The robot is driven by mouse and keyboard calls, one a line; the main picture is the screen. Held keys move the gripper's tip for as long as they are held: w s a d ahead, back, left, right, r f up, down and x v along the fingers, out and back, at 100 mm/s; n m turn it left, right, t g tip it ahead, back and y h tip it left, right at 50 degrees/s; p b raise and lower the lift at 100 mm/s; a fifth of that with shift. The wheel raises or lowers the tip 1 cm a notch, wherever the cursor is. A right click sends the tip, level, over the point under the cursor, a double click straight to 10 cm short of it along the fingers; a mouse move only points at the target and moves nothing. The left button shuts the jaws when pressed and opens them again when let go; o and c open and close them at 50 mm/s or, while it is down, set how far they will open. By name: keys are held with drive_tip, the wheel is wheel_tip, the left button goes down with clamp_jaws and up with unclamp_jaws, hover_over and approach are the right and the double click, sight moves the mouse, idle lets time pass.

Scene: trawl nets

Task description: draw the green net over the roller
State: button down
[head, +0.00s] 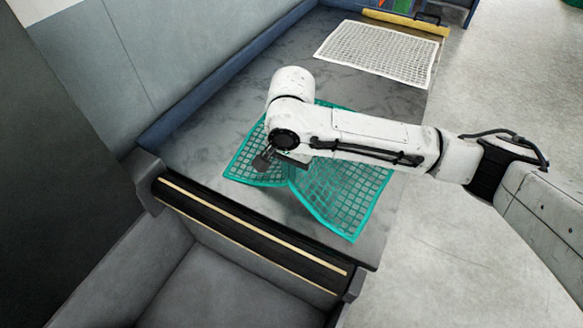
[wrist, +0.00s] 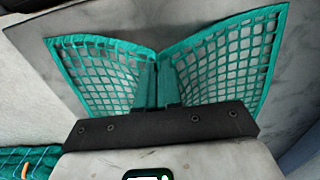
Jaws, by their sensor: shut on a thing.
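The green net (head: 345,195) lies on the grey deck table, its near edge short of the roller and its middle pinched up into a fold. My gripper (head: 280,160) is shut on the net near the middle of that edge. In the wrist view, the green net (wrist: 105,75) spreads to both sides of the fold; a dark bar hides part of my fingers there. The dark roller (head: 250,236) with pale stripes runs across the table's near end, apart from the net. My arm hides part of the net.
A white net (head: 376,52) lies flat at the table's far end, by a yellow bar (head: 405,22). A blue raised edge (head: 215,85) runs along the left side. Below the roller is a grey recess (head: 225,285). A green mesh (wrist: 30,160) shows at lower left in the wrist view.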

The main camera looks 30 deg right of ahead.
drive_tip(key=shift+a+f, duration=0.1)
drive_tip(key=shift+f, duration=0.45)
drive_tip(key=s+a+p, duration=0.1)
drive_tip(key=a, duration=0.1)
drive_tip(key=s+a+p, duration=0.1)
drive_tip(key=p, duration=0.1)
drive_tip(key=s+a+p, duration=0.1)
drive_tip(key=s+a, duration=0.1)
drive_tip(key=shift+a+r, duration=0.15)
drive_tip(key=shift+a, duration=0.15)
drive_tip(key=shift+s+a+p, duration=3.75)
drive_tip(key=shift+s+a, duration=1.45)
drive_tip(key=shift+a, duration=1.75)
wheel_tip(320, 180, down, 9)
drive_tip(key=b, duration=0.5)
drive_tip(key=shift+f, duration=0.2)
drive_tip(key=c, duration=1.2)
unclamp_jaws()
drive_tip(key=shift+o, duration=0.2)
